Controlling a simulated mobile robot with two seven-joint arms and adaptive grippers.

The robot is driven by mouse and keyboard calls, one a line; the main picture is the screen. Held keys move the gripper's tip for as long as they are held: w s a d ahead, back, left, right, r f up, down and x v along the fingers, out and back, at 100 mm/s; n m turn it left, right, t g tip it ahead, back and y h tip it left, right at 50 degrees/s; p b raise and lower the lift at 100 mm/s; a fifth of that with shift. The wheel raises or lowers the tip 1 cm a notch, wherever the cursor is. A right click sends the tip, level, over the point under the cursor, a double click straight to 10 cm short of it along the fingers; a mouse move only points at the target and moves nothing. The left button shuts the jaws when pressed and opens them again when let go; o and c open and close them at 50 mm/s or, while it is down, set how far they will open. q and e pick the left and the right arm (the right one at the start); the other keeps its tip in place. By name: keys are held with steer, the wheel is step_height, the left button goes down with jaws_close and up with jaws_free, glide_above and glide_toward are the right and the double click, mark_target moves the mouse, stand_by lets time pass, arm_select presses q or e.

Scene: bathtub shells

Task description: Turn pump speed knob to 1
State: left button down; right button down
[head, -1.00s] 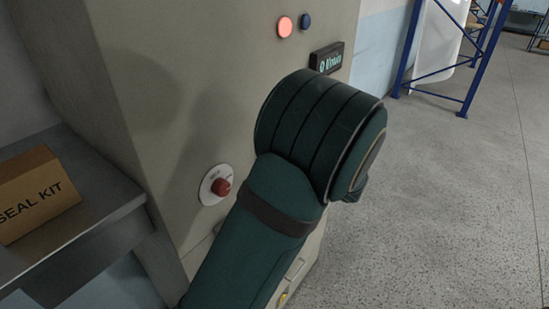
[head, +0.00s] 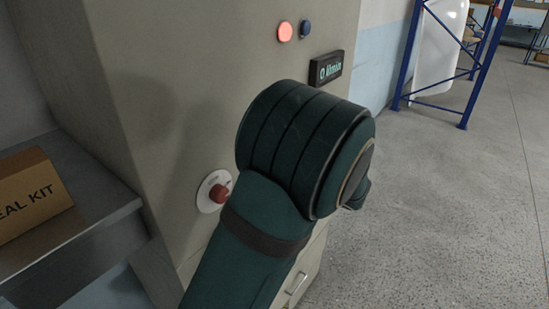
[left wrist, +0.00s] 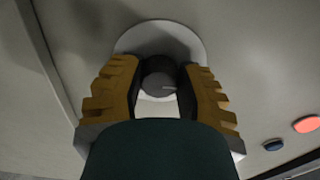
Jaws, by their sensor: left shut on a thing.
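In the left wrist view a round dark grey knob (left wrist: 158,84) with a short pale pointer mark sits on a white disc (left wrist: 195,43) on the panel. My left gripper (left wrist: 160,72) has its orange ridged fingers on both sides of the knob, shut on it. The pointer mark points to the right in this view. No numbers on the disc can be read. In the head view my dark green arm hides this knob and the gripper. A small black display (head: 326,68) above the arm appears to read 0 l/min. My right gripper is not in view.
A red knob (head: 220,192) on a white plate is left of my arm. A red light (head: 285,31) and a blue button (head: 306,29) sit higher on the cabinet. A seal kit box (head: 35,205) lies on a shelf at the left. Floor at the right is clear.

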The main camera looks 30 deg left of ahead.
arm_select(q)
steer(key=c, duration=0.6)
jaws_free()
steer(key=shift+s, duration=0.1)
steer(key=shift+o, duration=0.2)
steer(key=d, duration=1.2)
steer(key=shift+s, duration=0.45)
